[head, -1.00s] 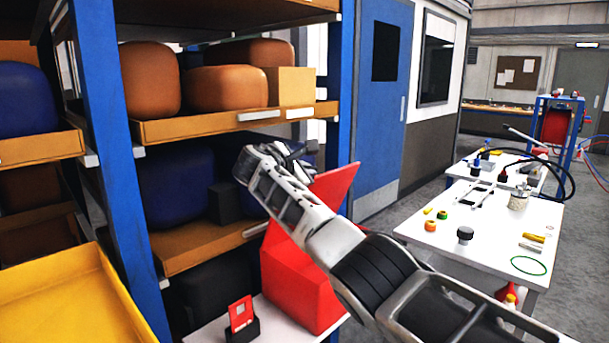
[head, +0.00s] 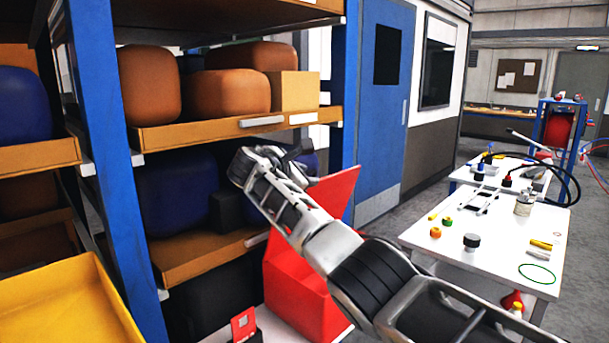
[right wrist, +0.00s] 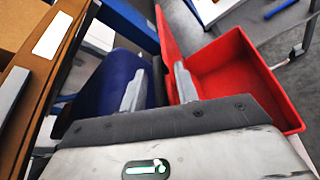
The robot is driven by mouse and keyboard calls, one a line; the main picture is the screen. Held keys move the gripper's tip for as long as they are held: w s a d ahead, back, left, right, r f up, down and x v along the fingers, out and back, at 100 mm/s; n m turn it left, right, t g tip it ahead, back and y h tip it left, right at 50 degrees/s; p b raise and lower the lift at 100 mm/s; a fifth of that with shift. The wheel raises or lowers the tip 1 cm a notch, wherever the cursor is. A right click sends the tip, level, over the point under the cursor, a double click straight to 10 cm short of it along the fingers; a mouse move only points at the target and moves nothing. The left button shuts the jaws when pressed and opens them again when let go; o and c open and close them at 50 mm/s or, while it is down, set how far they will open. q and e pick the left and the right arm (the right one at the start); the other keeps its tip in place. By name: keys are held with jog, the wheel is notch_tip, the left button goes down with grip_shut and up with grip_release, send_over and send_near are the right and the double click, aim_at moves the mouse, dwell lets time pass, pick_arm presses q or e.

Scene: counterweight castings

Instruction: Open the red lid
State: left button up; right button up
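The red lid (head: 333,193) stands raised at a steep tilt above the red box (head: 300,295), beside the shelf rack. In the right wrist view, the lid (right wrist: 168,35) is upright along the left side of the box (right wrist: 255,75), whose inside shows open and looks empty. My right gripper (head: 300,157) is above and behind the box, next to the lid. In the right wrist view its two fingers (right wrist: 160,75) are apart with nothing clearly held between them; the right finger overlaps the lid's edge. Whether it touches the lid I cannot tell. My left gripper is not in view.
A blue-posted shelf rack (head: 108,160) with brown and dark blue castings stands close on the left of my right arm. A yellow tray (head: 75,300) is at lower left.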

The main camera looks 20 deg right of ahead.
jog(key=shift+s+a+r, duration=0.1)
jog(key=shift+r, duration=0.05)
jog(key=shift+s+a, duration=0.1)
jog(key=shift+a, duration=0.15)
pick_arm(q)
jog(key=b, duration=0.1)
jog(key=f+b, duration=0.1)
jog(key=b, duration=0.1)
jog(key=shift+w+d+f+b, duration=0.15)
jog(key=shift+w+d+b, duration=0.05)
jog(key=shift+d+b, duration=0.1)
pick_arm(e)
jog(key=v, duration=1.5)
jog(key=shift+s+r, duration=0.1)
